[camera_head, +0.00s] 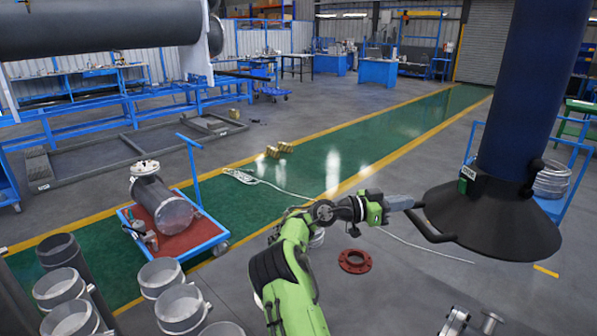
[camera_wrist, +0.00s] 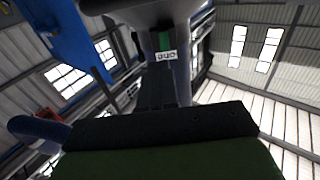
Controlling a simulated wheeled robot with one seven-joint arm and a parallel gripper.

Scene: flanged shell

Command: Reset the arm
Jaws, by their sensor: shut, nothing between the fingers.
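My green arm (camera_head: 288,270) reaches up from the bottom of the head view and bends right. My gripper (camera_head: 414,204) is at its end, shut and empty. It is at the left side of the dark flanged shell (camera_head: 490,222), close to a black bar handle (camera_head: 432,231) on the shell's rim. I cannot tell whether gripper and handle touch. The shell flares out below a thick dark blue column (camera_head: 530,80). The wrist view looks up toward the roof; a dark bar and a green surface, probably mine, fill its lower part.
A blue cart (camera_head: 215,240) with a red top carries a pipe fitting at the left. Grey pipe pieces (camera_head: 160,275) stand at the bottom left. A red flange ring (camera_head: 355,260) lies on the floor below my gripper. A green walkway (camera_head: 330,150) runs behind, mostly clear.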

